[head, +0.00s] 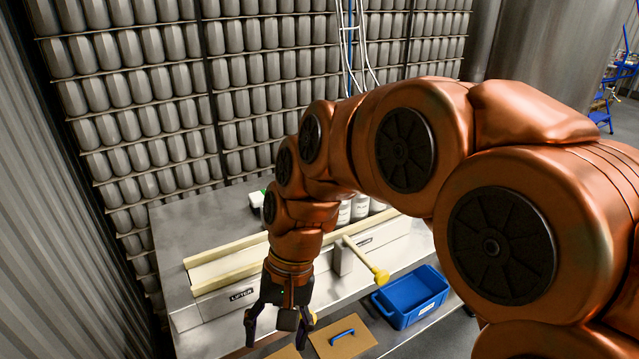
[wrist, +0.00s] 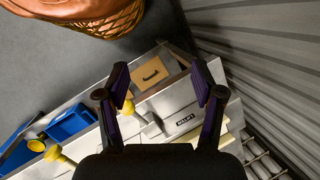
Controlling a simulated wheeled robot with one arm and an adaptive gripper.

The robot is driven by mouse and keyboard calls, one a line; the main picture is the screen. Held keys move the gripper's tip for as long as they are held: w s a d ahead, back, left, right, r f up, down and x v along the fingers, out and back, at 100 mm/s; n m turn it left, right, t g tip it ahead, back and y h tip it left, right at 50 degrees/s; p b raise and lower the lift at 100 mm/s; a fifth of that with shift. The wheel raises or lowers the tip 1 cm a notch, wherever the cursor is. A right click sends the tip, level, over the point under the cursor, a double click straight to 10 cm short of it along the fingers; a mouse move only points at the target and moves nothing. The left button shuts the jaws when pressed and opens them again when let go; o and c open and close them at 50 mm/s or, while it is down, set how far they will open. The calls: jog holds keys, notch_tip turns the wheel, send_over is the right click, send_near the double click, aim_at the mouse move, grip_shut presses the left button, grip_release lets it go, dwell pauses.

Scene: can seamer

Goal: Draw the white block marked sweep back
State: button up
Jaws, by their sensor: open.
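I cannot read "sweep" on anything in either view. A pale block (head: 342,258) with a yellow-knobbed rod (head: 378,272) in front of it stands at the front of the bench. A small label behind it is too small to read. A long pale front face (head: 212,306) carries a label reading like "LIFTER"; a labelled pale face also shows in the wrist view (wrist: 178,121). My gripper (head: 279,326) is open and empty, pointing down in front of the bench's front edge. In the wrist view its two dark fingers (wrist: 160,70) are spread apart.
A blue bin (head: 388,311) sits right of my gripper. A tan panel (head: 352,343) with a blue handle lies low in front. Cream rails (head: 215,255) run along the grey bench, with white containers (head: 361,206) behind. Racks of cans (head: 150,90) line the back.

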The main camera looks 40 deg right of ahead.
jog(key=w+d+r+m+t+y+b, duration=0.1)
jog(key=w+d+r+m+t+y, duration=0.15)
jog(key=w+d+m, duration=0.5)
jog(key=w+d+r+m+t+y, duration=0.2)
jog(key=w+m+y, duration=0.15)
jog(key=w, duration=0.65)
jog(key=w+d+m+t, duration=0.2)
jog(key=d+m, duration=0.2)
jog(key=d, duration=0.4)
jog(key=w+d+m+t+h, duration=0.1)
jog(key=w+d+m+t, duration=0.15)
jog(key=d, duration=0.45)
jog(key=w+d+m+t, duration=0.1)
jog(key=d+m+t, duration=0.1)
jog(key=d+m, duration=0.45)
jog(key=shift+n+t, duration=0.3)
jog(key=shift+n, duration=0.6)
jog(key=shift+w+d+r+p+x, duration=0.1)
jog(key=shift+w+p+x, duration=0.05)
jog(key=shift+x, duration=1.05)
jog(key=shift+w+d+r+p+x, duration=0.1)
jog(key=shift+w+p+x, duration=0.1)
jog(key=shift+x, duration=0.95)
jog(key=shift+w+d+r+p+x, duration=0.1)
jog(key=shift+d+p+x, duration=0.05)
jog(key=shift+x, duration=1.05)
jog(key=shift+s, duration=0.1)
grip_shut()
jog(key=shift+a, duration=0.1)
